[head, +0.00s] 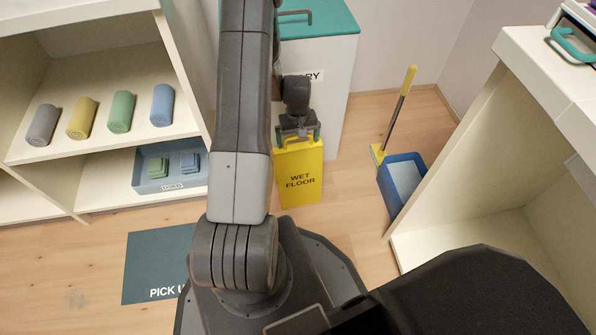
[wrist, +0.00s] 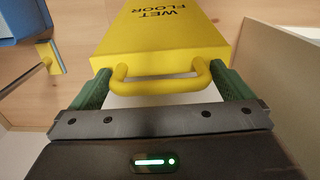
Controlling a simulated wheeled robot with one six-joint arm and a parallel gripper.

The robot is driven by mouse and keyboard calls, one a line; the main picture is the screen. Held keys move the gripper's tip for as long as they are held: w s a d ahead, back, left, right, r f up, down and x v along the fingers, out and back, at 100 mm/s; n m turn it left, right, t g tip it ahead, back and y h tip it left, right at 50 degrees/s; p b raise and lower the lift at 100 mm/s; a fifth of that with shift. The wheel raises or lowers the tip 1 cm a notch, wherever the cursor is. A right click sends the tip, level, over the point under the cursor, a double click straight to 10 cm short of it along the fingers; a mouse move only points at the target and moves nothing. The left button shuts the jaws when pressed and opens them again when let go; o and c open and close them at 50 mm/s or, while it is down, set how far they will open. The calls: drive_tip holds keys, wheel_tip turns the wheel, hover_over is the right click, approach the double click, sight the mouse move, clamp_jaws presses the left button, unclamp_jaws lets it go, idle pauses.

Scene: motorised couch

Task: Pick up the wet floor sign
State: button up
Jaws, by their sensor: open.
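The yellow wet floor sign (head: 299,178) stands upright on the wooden floor in front of a white cabinet. Its face reads WET FLOOR. In the wrist view the sign (wrist: 165,38) shows upside down, with its yellow loop handle (wrist: 160,86) toward me. My gripper (head: 298,132) is at the top of the sign. In the wrist view my gripper (wrist: 160,88) is open, with one green finger at each end of the handle. The handle lies between the fingers. I cannot tell whether the fingers touch it.
A white cabinet (head: 340,85) with a teal top stands close behind the sign. A blue bin (head: 402,185) and a yellow-headed mop (head: 393,115) are to the right. Shelves with rolled towels (head: 120,112) stand left. A dark floor mat (head: 150,262) lies front left.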

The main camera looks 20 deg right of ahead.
drive_tip(key=shift+f, duration=0.6)
drive_tip(key=shift+r, duration=0.1)
drive_tip(key=c, duration=1.3)
drive_tip(key=shift+r, duration=0.1)
